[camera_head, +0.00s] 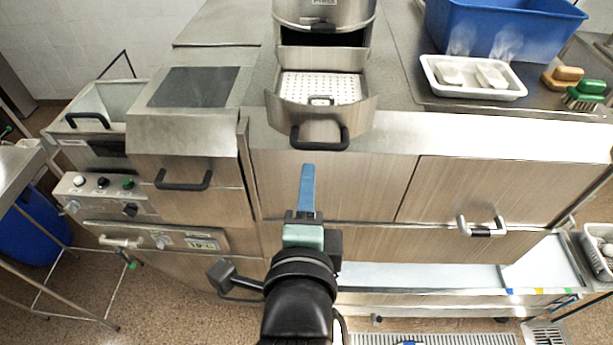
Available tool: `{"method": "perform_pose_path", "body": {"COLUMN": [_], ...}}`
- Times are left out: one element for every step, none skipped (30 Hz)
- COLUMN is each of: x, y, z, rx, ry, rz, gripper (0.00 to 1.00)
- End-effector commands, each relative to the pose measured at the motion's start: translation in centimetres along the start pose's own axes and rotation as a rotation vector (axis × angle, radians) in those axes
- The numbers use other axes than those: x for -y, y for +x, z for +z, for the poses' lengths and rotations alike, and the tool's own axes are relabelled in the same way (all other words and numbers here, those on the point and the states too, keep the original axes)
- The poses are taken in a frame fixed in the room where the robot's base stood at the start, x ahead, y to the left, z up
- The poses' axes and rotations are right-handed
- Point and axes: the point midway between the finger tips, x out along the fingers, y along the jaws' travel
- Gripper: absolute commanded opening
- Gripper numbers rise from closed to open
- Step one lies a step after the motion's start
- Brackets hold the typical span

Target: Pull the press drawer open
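The press (322,14) is a rounded steel machine on the counter at the top middle, with its label partly cut off. Its steel drawer (362,110) juts out toward me, with a white perforated basket (318,88) showing inside. A black handle (320,142) is on the drawer's curved front. My gripper (307,168) points up the picture, just below and left of the handle, with a visible gap to it in the picture. Only one blue finger shape shows, so I cannot see whether the fingers are apart. Nothing is visible in it.
A blue bin (500,28), a white tray (475,90) with pale items and two brushes (585,92) are on the counter at right. A steel unit with a black handle (183,181) and control knobs (103,182) is at left. Cabinet fronts (475,190) lie below the counter.

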Motion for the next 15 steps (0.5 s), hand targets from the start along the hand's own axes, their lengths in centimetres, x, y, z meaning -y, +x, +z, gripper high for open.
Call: {"method": "perform_pose_path", "body": {"x": [0.2,0.1,0.0,0.0,0.0,0.0,0.0,-0.1,-0.1,0.0,0.0,0.0,0.0,0.0,0.0], "y": [-0.6,-0.9,-1.3,-1.6,-1.8,-2.1,-2.2,-2.4,-2.5,-2.6,-2.6,-2.7,-2.7,-2.7,-2.7], "z": [0.0,0.0,0.0,0.0,0.0,0.0,0.0,0.0,0.0,0.0,0.0,0.0,0.0,0.0,0.0], "rx": [0.001,0.001,0.000,0.000,0.001,0.001,0.000,0.000,0.000,0.000,0.000,0.000,0.000,0.000,0.000], "ry": [-0.001,0.000,-0.001,-0.001,-0.001,-0.001,-0.001,-0.001,-0.001,0.000,0.000,0.000,0.000,0.000,0.000], "rz": [0.005,0.003,0.003,0.002,0.003,0.002,0.002,0.002,0.002,0.001,0.000,0.000,-0.001,-0.001,-0.001], "gripper": [0.30,0.30,0.30,0.30,0.30,0.30,0.30,0.30,0.30,0.30,0.30,0.30,0.30,0.30,0.30]}}
